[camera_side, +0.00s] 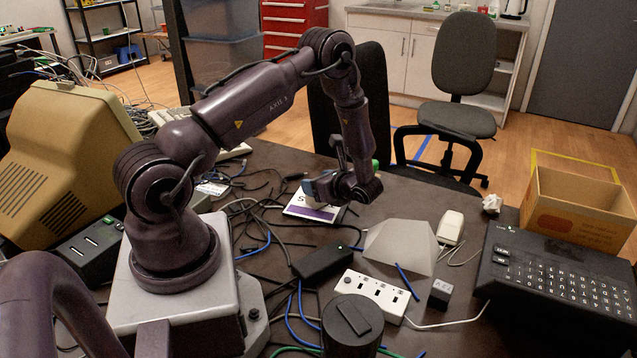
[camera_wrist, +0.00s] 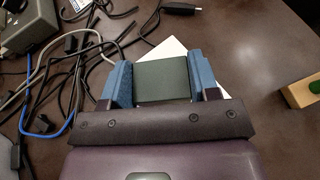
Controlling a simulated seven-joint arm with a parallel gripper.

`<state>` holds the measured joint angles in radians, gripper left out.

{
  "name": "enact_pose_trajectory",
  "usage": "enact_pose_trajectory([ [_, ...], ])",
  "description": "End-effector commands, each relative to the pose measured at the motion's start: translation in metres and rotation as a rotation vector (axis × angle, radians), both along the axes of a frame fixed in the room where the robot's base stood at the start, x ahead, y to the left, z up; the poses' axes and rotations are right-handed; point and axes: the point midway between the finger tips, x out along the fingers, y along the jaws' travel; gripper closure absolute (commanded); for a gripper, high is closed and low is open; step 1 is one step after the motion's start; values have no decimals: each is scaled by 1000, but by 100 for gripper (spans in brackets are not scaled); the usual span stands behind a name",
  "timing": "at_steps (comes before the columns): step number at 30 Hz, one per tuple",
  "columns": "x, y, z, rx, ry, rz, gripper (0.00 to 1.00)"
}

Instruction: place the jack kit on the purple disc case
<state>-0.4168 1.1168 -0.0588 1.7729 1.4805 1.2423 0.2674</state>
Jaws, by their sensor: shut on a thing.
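My gripper (camera_side: 320,192) is low over the table in the side view. In the wrist view its blue fingers (camera_wrist: 164,72) are shut on the sides of a dark green box (camera_wrist: 166,84), which I take for the jack kit. The disc case (camera_side: 306,212), white with a purple band along its near edge, lies flat on the table beneath the gripper. I cannot tell whether box and case touch. In the side view the gripper largely hides the box.
Loose cables lie left of and in front of the case. A black adapter (camera_side: 323,262), a white power strip (camera_side: 374,292) and a pale sloped block (camera_side: 400,247) stand nearer the camera. A wooden block with a green knob (camera_wrist: 301,92) is right in the wrist view.

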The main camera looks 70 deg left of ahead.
Motion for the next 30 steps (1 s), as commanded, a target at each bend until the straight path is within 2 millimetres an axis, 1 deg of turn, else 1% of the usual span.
enact_pose_trajectory([
  [6,0,0,-2,1,1,0,71],
  [7,0,0,-3,0,1,0,43],
  [10,0,0,-2,0,1,0,20],
  [17,0,0,-2,0,0,0,19],
  [20,0,0,1,0,-1,0,19],
  [23,5,-9,5,-1,-1,-5,19],
  [25,9,-20,9,0,-1,-5,19],
  [30,23,-52,24,0,-3,-6,19],
])
